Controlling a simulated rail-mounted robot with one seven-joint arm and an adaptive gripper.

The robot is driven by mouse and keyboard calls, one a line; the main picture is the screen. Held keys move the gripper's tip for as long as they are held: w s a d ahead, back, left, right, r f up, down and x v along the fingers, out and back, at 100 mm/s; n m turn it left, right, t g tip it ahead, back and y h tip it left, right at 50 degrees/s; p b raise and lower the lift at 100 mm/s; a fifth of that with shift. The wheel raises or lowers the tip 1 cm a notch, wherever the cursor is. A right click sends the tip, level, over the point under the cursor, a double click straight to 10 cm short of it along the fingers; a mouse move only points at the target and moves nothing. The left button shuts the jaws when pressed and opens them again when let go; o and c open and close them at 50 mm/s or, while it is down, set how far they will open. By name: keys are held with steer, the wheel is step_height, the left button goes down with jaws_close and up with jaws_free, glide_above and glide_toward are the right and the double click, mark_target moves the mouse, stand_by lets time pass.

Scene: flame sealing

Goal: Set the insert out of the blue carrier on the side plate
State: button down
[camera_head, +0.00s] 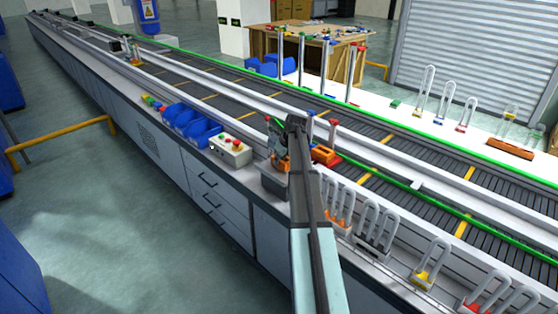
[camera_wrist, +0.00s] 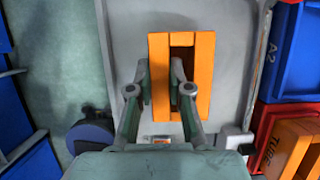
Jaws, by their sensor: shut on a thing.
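The orange insert (camera_wrist: 204,52) is a slotted block in the middle of the wrist view. My gripper (camera_wrist: 160,76) is shut on its left bar, with one finger outside and one in the slot. A pale grey surface (camera_wrist: 225,25), perhaps the side plate, lies below the insert; I cannot tell if they touch. A blue carrier (camera_wrist: 286,65) marked A2 is at the right edge, apart from the insert; its inside is mostly out of frame. In the head view my gripper (camera_head: 277,150) is small and partly hidden by my arm, with orange (camera_head: 281,164) beneath it.
A red carrier (camera_wrist: 262,118) with an orange insert (camera_wrist: 290,145) marked TUBE stands at lower right. In the head view, a white button box (camera_head: 230,151) and blue bins (camera_head: 190,127) stand to the left. Tube racks (camera_head: 375,235) and the conveyor (camera_head: 400,165) lie to the right.

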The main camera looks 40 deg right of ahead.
steer(key=shift+f, duration=0.15)
steer(key=c, duration=1.1)
jaws_free()
steer(key=b+v, duration=0.2)
steer(key=v, duration=1)
